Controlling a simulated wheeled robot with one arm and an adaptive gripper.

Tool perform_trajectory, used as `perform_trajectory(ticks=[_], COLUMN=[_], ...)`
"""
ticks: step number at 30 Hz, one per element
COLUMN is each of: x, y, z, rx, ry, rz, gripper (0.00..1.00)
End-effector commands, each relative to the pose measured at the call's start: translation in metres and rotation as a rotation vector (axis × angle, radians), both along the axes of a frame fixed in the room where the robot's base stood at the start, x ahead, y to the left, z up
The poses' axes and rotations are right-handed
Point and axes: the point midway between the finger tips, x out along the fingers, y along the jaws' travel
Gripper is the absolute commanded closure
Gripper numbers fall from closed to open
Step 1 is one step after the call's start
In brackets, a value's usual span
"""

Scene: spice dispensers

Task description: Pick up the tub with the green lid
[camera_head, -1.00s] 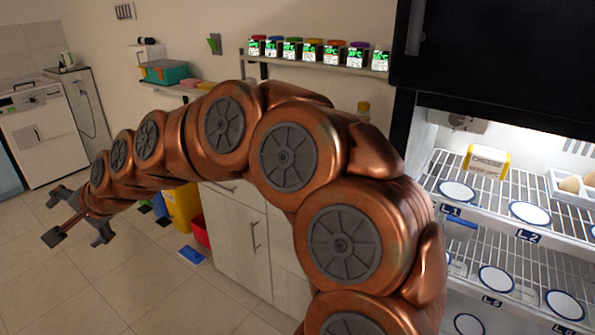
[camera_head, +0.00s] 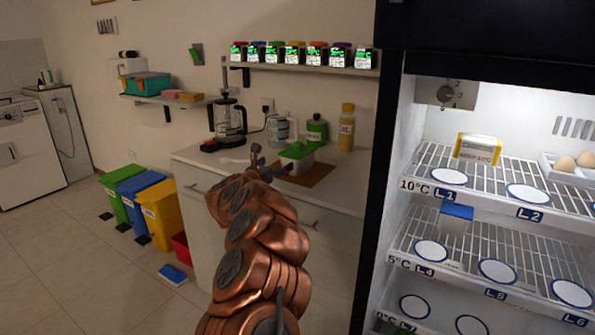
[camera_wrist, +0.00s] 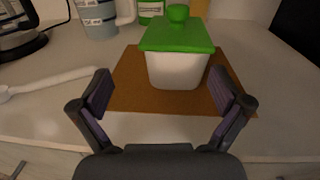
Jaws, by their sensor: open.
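The tub with the green lid (camera_head: 297,160) stands upright on a brown mat on the counter. In the wrist view its white body and green lid (camera_wrist: 177,42) are straight ahead, a little right of the middle. My gripper (camera_head: 265,163) is at the front edge of the counter. In the wrist view my gripper (camera_wrist: 161,93) is open and empty, its two fingers spread wide. The tub is beyond the fingertips and appears apart from them.
The brown mat (camera_wrist: 130,91) lies on the counter (camera_head: 340,186). A white utensil (camera_wrist: 55,82) lies to the left. Behind are a coffee maker (camera_head: 229,122), a green canister (camera_head: 317,131) and an oil bottle (camera_head: 346,128). A shelf of spice dispensers (camera_head: 295,54) hangs above. An open fridge (camera_head: 395,200) stands right.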

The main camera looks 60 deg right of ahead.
Motion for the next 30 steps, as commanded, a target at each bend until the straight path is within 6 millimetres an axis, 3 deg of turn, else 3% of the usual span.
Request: perform_trajectory(ticks=[2, 5, 30], x=[-0.015, -0.022, -0.016], y=[-0.009, -0.015, -0.067], z=[-0.008, -0.009, -0.009], rx=[-0.006, -0.01, -0.01], ry=[-0.02, -0.034, -0.031], rz=[-0.051, -0.075, -0.07], gripper=[0.0, 0.0, 0.0])
